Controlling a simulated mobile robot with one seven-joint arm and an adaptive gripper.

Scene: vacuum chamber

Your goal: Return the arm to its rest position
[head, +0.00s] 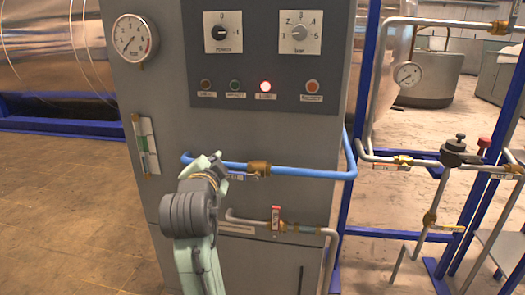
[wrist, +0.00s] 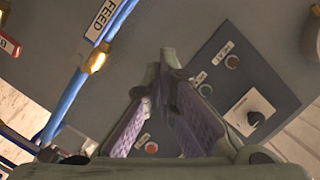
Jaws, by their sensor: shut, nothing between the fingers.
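My arm (head: 195,215) rises from the bottom of the head view in front of the grey control cabinet. My gripper (head: 217,160) is at its upper end, close to the left part of the blue pipe (head: 310,173) in the picture. I cannot tell whether it touches the pipe. In the wrist view my gripper (wrist: 165,65) shows its two fingers meeting at the tips, shut with nothing between them. The grey cabinet (wrist: 150,25) fills much of that view behind the fingers.
The cabinet carries a dark panel (head: 260,60) with two knobs and a lit red lamp (head: 265,86). A gauge (head: 134,38) is at upper left. A brass valve (head: 259,168) sits on the blue pipe. A lower grey pipe has a red-handled valve (head: 276,217). Floor at left (head: 70,210) is clear.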

